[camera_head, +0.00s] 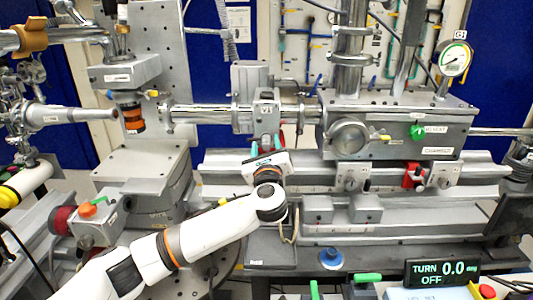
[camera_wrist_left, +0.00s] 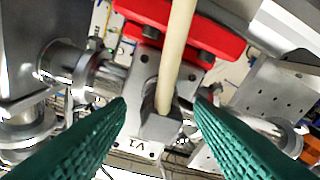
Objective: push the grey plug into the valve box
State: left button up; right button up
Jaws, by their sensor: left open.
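The grey valve box (camera_head: 265,112) marked V1 sits on the pipe in the middle of the head view. My left gripper (camera_head: 265,147) is just in front of and below it, teal fingertips pointing up at it. In the left wrist view, the grey plug (camera_wrist_left: 160,125) is at the end of a beige cable (camera_wrist_left: 176,40). The plug lies between the green fingers of my left gripper (camera_wrist_left: 160,108), with gaps on both sides. It is against or close to the valve box (camera_wrist_left: 138,68); how deep it sits is hidden. My right gripper is not seen.
A red part (camera_wrist_left: 215,38) with dark bolts is close to the cable. The pipe (camera_head: 205,114) runs on both sides of the valve box. A large grey box (camera_head: 400,118) with a gauge (camera_head: 455,58) stands to the right. Grey rails (camera_head: 315,178) lie below.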

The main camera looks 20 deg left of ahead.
pick_arm(q)
jog(key=b+v, duration=0.2)
jog(key=v, duration=0.9)
jog(key=s+f+n+g+h, duration=0.2)
jog(key=s+f+n+g, duration=0.3)
jog(key=f, duration=0.5)
jog(key=s+f+n+g+h, duration=0.25)
jog(key=s+f+n, duration=0.35)
jog(key=f, duration=0.3)
jog(key=s+a+f+n+g+h, duration=0.1)
jog(key=s+f+n+g, duration=0.3)
jog(key=s, duration=0.3)
jog(key=s+a+f+n+g, duration=0.1)
jog(key=s+a+f+n, duration=0.1)
jog(key=s+f+n, duration=0.35)
jog(key=s+a+f+n+g+h, duration=0.1)
jog(key=s+f+n+g, duration=0.3)
jog(key=s, duration=0.6)
notch_tip(320, 180, down, 26)
jog(key=s+n, duration=0.1)
jog(key=s, duration=0.1)
jog(key=s+a+f+g, duration=0.1)
jog(key=s+a+f, duration=0.2)
jog(key=s+f, duration=1.2)
jog(key=shift+s+f, duration=0.15)
jog(key=shift+s, duration=0.25)
